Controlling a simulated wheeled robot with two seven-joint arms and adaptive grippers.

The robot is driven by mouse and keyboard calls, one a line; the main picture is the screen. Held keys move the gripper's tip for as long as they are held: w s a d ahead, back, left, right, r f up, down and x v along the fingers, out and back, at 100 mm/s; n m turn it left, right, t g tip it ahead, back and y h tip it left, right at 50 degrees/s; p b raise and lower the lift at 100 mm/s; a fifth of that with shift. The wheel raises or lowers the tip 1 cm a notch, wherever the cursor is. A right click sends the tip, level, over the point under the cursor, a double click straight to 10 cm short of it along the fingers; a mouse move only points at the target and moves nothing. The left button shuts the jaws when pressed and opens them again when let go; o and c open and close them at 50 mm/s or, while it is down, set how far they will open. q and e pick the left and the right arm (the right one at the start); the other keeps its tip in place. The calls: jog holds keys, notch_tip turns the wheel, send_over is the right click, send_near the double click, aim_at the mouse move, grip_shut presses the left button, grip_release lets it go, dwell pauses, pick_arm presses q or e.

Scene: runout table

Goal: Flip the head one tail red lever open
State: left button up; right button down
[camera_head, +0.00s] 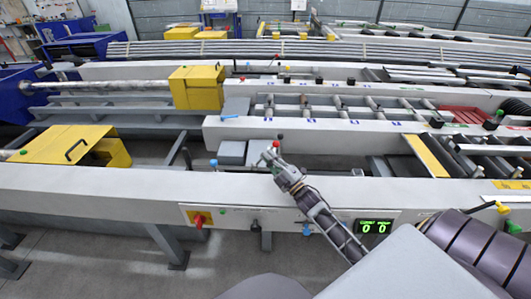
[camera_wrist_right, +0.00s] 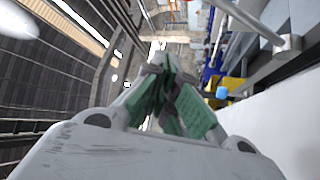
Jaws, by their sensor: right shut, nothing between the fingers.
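A small red knob (camera_head: 276,144) shows just beyond the fingertips of my right gripper (camera_head: 270,157) in the head view, with a dark knob (camera_head: 280,136) right behind it. I cannot tell whether the fingers touch the red knob. The gripper is above the front white beam, and its fingers are closed together and empty. In the right wrist view the green finger pads (camera_wrist_right: 166,98) lie close together. The red knob is not clear there. A blue knob (camera_head: 213,162) stands left of the gripper; a blue knob also shows in the wrist view (camera_wrist_right: 222,93). My left gripper is not in view.
The white beam (camera_head: 120,187) runs across the front with a red switch (camera_head: 198,219) on its face. A green display (camera_head: 374,227) is to the right. A yellow cover (camera_head: 75,146) stands left, and another yellow box (camera_head: 196,88) further back. Grey blocks (camera_head: 231,152) lie behind the beam.

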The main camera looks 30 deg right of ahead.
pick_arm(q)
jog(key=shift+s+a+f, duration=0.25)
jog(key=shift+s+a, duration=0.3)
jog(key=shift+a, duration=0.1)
pick_arm(e)
jog(key=shift+f+v, duration=0.15)
jog(key=shift+v, duration=0.95)
jog(key=shift+f+v, duration=0.15)
jog(key=shift+v, duration=0.95)
jog(key=shift+a, duration=0.15)
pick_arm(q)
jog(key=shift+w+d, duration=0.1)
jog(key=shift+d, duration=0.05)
